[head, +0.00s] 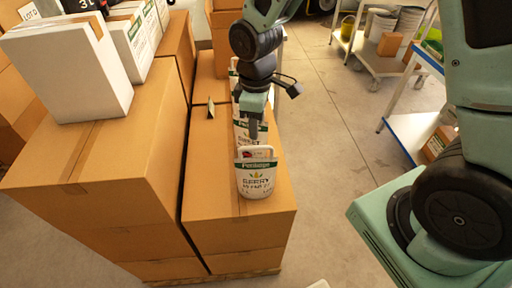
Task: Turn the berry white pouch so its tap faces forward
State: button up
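My gripper (253,134) points down just behind and above the pouch's top edge. Its fingers overlap a second white pouch behind, so I cannot tell whether they are parted or touching anything.
A second white pouch (241,134) with a green band stands right behind, partly hidden by my gripper. White boxes (68,72) sit on the taller left cartons. Bare carton top (205,190) lies left of the pouch.

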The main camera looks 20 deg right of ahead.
aim_at(256, 148)
jog(key=n, duration=0.3)
jog(key=shift+r+p, duration=0.1)
jog(key=shift+p, duration=0.2)
notch_tip(256, 148, down, 10)
jog(key=b, duration=0.8)
grip_shut()
jog(key=shift+r, duration=0.15)
